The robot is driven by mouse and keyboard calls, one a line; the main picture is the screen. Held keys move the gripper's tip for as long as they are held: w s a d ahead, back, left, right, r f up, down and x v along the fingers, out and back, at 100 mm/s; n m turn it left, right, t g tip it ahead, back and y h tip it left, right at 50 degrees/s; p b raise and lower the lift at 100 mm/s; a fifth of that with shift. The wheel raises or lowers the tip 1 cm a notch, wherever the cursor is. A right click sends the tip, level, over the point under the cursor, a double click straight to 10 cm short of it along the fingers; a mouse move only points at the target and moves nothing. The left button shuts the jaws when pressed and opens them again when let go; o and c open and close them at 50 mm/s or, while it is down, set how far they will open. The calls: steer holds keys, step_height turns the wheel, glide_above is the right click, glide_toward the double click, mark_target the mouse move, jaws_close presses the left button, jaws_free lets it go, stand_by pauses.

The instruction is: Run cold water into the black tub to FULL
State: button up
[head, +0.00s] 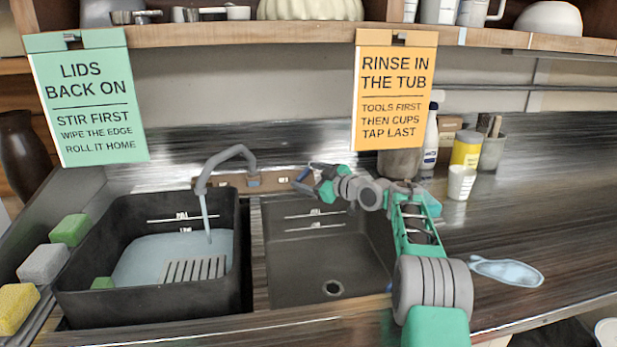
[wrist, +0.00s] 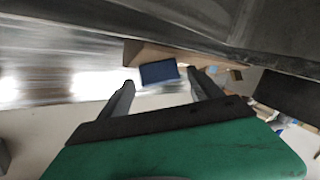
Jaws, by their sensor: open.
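The black tub (head: 80,295) stands in the left side of the sink. Water (head: 140,258) lies in it, with its surface near the lower of two wall marks and below the upper mark (head: 182,218). The grey tap (head: 233,152) runs a stream (head: 206,215) into the tub. My gripper (head: 303,178) is open and empty behind the sink, right of the tap, close to the brown strip (head: 272,180) at the tap's foot. In the wrist view a blue block (wrist: 159,72) shows between and beyond the open fingers (wrist: 160,88); contact is not visible.
The right basin (head: 310,255) is empty, with a drain. Sponges (head: 43,263) line the left edge. Bottles and cups (head: 462,182) stand at right; two signs (head: 395,90) hang above.

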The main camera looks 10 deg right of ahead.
steer(key=v, duration=0.7)
steer(key=shift+s+d+b, duration=0.25)
steer(key=shift+s+b, duration=0.05)
stand_by(7.0)
